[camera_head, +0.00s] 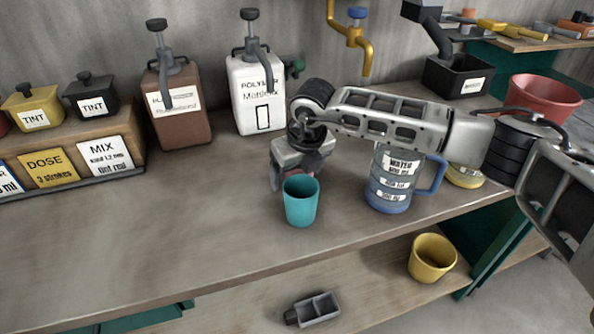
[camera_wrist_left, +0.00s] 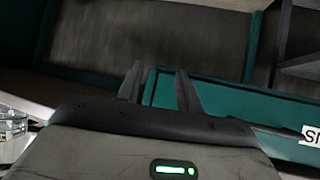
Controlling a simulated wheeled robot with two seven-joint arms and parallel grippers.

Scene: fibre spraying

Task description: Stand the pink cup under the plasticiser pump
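The plasticiser pump is the brown bottle with a grey pump head (camera_head: 178,105), standing at the back left of the bench. My right gripper (camera_head: 297,171) points down over the middle of the bench, right of that bottle and behind a teal cup (camera_head: 301,205). A little pinkish red (camera_head: 313,172) shows at its fingers, perhaps the pink cup. Most of it is hidden by the gripper and the teal cup, so I cannot tell whether it is held. My left gripper (camera_wrist_left: 158,88) has its fingers apart and empty in the left wrist view, away from the bench top.
A white polymer matrix pump bottle (camera_head: 258,95) stands right of the brown one. A blue water jug (camera_head: 388,190) stands right of the teal cup. A tint shelf (camera_head: 130,130) is at the left. The front left bench is clear. A yellow cup (camera_head: 432,260) is on the lower shelf.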

